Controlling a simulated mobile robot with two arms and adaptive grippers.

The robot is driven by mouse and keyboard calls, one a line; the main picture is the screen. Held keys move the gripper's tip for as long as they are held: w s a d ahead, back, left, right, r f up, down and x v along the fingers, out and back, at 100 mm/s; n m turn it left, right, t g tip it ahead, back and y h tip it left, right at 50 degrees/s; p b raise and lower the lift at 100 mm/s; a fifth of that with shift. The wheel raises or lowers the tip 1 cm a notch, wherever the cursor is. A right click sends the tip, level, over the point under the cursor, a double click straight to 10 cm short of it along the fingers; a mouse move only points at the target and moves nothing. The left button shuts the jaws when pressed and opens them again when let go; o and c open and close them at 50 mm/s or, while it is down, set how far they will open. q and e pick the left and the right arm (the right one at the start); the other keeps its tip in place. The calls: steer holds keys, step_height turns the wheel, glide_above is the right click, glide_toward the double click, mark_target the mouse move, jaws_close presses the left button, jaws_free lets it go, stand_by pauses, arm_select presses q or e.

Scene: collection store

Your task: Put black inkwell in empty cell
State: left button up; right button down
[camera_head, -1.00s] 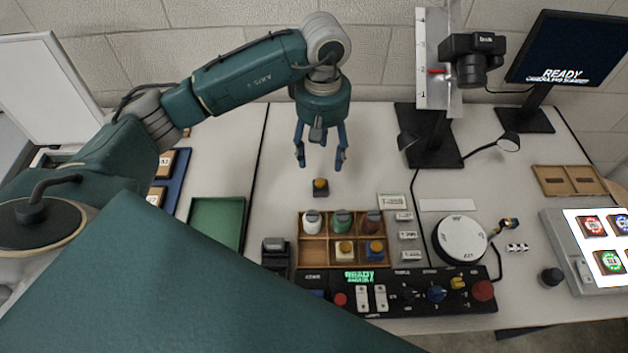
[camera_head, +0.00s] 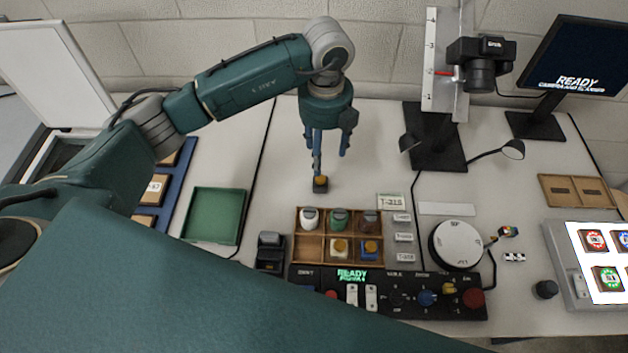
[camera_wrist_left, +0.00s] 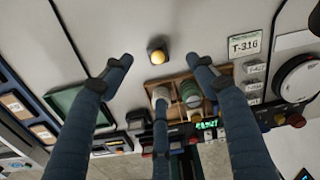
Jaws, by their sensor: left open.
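The black inkwell (camera_head: 320,187), a small dark block with a yellow-orange top, stands alone on the table behind the wooden tray (camera_head: 297,233). It also shows in the left wrist view (camera_wrist_left: 157,55). My left gripper (camera_head: 326,160) points down above and close to it, with its fingers spread and nothing held. In the head view one finger overlaps the inkwell's top; I cannot tell if it touches. The tray's front left cell (camera_head: 310,247) is empty. The other cells hold white, green, brown, cream-and-yellow and blue-and-yellow inkwells. My right gripper is out of view.
A green tray (camera_head: 216,191) lies to the left. A control panel (camera_head: 397,284) borders the wooden tray in front, with a dark block (camera_head: 270,252) at its left.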

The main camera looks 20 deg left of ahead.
arm_select(q)
steer(key=n, duration=0.1)
steer(key=p, duration=0.1)
glide_above(320, 178)
step_height(320, 178, down, 5)
steer(key=shift+w+d+f, duration=0.15)
steer(key=f, duration=0.1)
steer(key=f+p, duration=0.1)
steer(key=f, duration=0.1)
steer(key=f+p, duration=0.1)
steer(key=shift+s+f, duration=0.25)
steer(key=shift+f, duration=0.55)
steer(key=shift+c, duration=0.2)
jaws_close()
